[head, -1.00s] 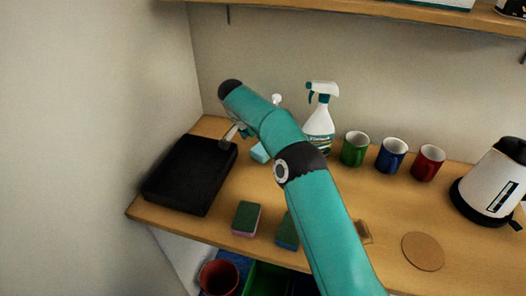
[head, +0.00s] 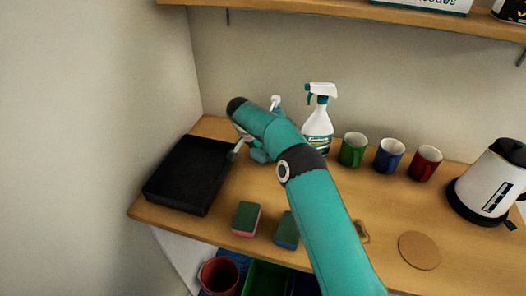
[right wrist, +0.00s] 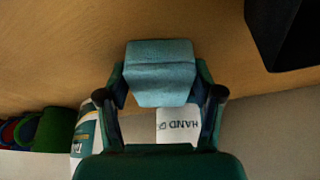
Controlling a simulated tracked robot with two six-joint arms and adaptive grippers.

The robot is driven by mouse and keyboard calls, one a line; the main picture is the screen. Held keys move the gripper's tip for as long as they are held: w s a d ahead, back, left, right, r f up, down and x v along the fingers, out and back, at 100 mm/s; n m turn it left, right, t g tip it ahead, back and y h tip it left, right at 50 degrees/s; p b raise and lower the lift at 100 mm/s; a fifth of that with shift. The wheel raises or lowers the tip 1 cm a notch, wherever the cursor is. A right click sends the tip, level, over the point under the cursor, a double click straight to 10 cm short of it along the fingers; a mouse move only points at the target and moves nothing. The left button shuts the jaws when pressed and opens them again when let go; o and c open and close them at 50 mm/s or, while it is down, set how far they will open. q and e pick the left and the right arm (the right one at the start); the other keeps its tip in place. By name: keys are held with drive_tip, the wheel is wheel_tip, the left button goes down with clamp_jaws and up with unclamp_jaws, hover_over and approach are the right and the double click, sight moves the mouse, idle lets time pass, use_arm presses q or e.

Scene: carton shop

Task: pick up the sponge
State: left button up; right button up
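A light blue sponge (right wrist: 160,72) sits between the two fingers of my right gripper (right wrist: 161,84) in the right wrist view. Both fingers lie against its sides, so the gripper looks shut on it. In the head view my right gripper (head: 249,149) is low over the back left of the counter, mostly hidden by my arm. I cannot tell whether the held sponge touches the counter. Two other sponges lie near the front edge: a green-topped one with a pink underside (head: 246,218) and a green and blue one (head: 287,231). My left gripper is not in view.
A black tray (head: 190,175) lies to the left. A spray bottle (head: 318,128) and a white hand-soap bottle (right wrist: 177,126) stand behind. Green (head: 353,150), blue (head: 390,155) and red (head: 425,163) mugs and a kettle (head: 490,185) stand right. A shelf (head: 360,12) runs above.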

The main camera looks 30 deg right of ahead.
sight(260, 151)
drive_tip(key=shift+c, duration=1)
drive_tip(key=shift+a+r+b, duration=0.2)
drive_tip(key=shift+b, duration=0.25)
wheel_tip(260, 151, up, 7)
drive_tip(key=shift+s+f, duration=0.1)
drive_tip(key=shift+f, duration=0.1)
drive_tip(key=shift+s+a+f+b, duration=0.15)
drive_tip(key=shift+s+a+b, duration=0.1)
drive_tip(key=shift+b, duration=0.5)
drive_tip(key=s+a+b, duration=0.2)
drive_tip(key=a, duration=0.1)
drive_tip(key=s+a+b, duration=0.2)
drive_tip(key=s+b, duration=0.1)
drive_tip(key=shift+a+f, duration=0.1)
drive_tip(key=shift+a, duration=0.3)
drive_tip(key=s+a+b, duration=0.1)
drive_tip(key=s+a, duration=0.1)
drive_tip(key=a, duration=0.1)
drive_tip(key=s+a+b, duration=0.1)
drive_tip(key=s+a, duration=0.1)
drive_tip(key=s, duration=0.1)
drive_tip(key=s+a+b, duration=0.2)
drive_tip(key=a, duration=0.1)
drive_tip(key=shift+s+a+r, duration=0.15)
drive_tip(key=shift+a+r, duration=0.1)
drive_tip(key=shift+a, duration=0.1)
